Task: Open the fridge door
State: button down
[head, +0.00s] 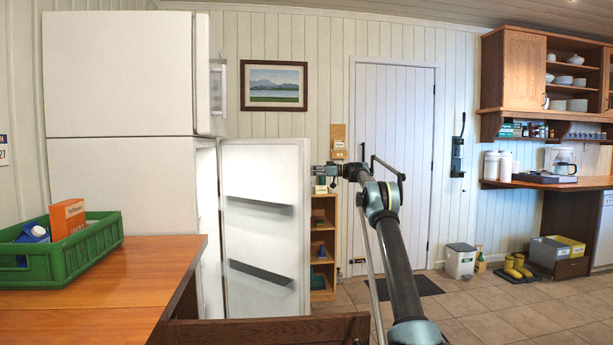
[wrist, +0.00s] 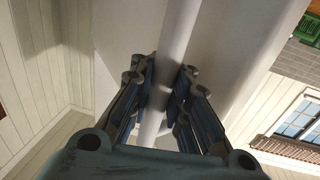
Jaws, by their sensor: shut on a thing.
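The white fridge (head: 118,75) stands at the left of the head view. Its lower door (head: 264,165) is swung wide open, with its inner face and two dark door shelves showing. The lit edge of the opening shows beside it. My gripper (head: 318,171) is at the outer right edge of this door. In the wrist view my gripper (wrist: 165,90) has its fingers on both sides of a pale round handle bar (wrist: 181,25), shut on it. The handle is hidden behind the door edge in the head view. The upper door looks shut.
A wooden counter (head: 110,290) with a green crate (head: 95,256) fills the front left. A low wooden shelf (head: 323,245) stands behind the open door. A white bin (head: 461,262) and yellow boots (head: 517,267) are farther right. The tiled floor at right is mostly clear.

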jog(key=c, duration=1.5)
grip_release()
jog(key=shift+w+d, duration=0.1)
jog(key=shift+d, duration=0.3)
jog(key=shift+d, duration=0.1)
jog(key=d, duration=1.2)
jog(key=shift+w+f, duration=0.1)
jog(key=shift+w, duration=0.25)
